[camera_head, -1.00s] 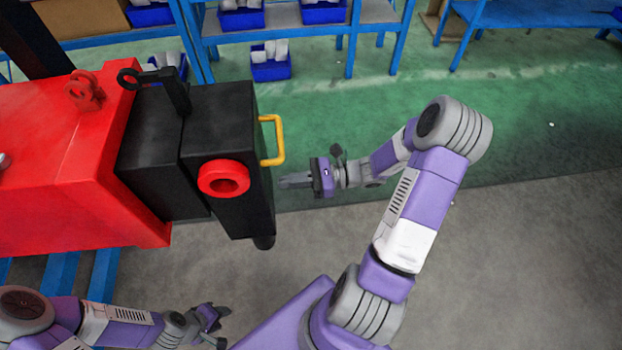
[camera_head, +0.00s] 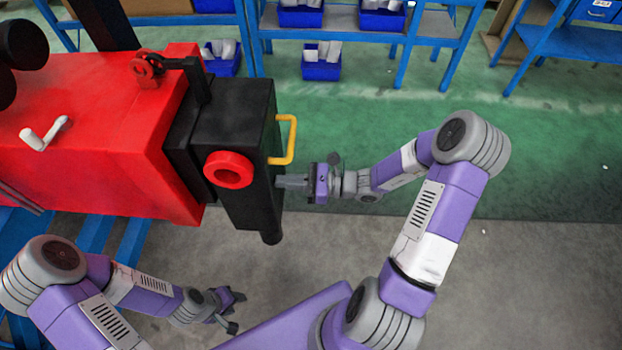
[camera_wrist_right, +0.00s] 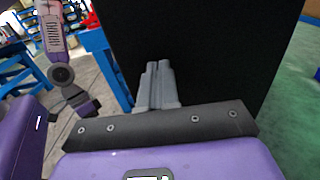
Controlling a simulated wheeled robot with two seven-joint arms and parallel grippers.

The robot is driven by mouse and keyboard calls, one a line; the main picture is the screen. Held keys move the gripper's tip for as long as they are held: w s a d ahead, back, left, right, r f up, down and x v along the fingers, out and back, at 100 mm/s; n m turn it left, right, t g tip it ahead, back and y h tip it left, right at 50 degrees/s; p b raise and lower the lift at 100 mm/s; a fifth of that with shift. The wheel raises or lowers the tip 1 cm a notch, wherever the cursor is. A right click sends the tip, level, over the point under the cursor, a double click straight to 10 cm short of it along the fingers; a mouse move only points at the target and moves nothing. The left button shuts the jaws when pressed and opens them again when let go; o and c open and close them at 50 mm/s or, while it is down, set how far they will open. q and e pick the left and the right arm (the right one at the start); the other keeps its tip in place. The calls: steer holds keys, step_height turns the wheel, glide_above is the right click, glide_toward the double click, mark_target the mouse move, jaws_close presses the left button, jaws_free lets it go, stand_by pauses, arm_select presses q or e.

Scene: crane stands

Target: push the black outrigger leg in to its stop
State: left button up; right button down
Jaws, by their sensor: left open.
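The black outrigger leg (camera_head: 242,105) juts from the right end of the red housing (camera_head: 120,150) in the head view. It carries a yellow handle (camera_head: 291,140) on its end face and a red ring (camera_head: 228,170) on its near side. My right gripper (camera_head: 280,181) is shut and empty, its fingertips at the end face below the handle. In the right wrist view the closed fingers (camera_wrist_right: 158,85) point at the black face (camera_wrist_right: 205,60); I cannot tell whether they touch. My left gripper (camera_head: 240,311) is open and empty, low and apart from the leg.
A red bracket (camera_head: 148,68) and a black hooked arm sit on top, by the joint of housing and leg. Blue shelves with bins (camera_head: 322,62) stand behind. The floor on the right is clear.

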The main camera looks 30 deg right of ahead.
steer(key=x, duration=0.3)
steer(key=shift+r, duration=0.1)
steer(key=shift+s, duration=0.1)
steer(key=p+v, duration=0.3)
steer(key=v, duration=1.1)
steer(key=shift+d, duration=0.2)
steer(key=shift+s, duration=0.15)
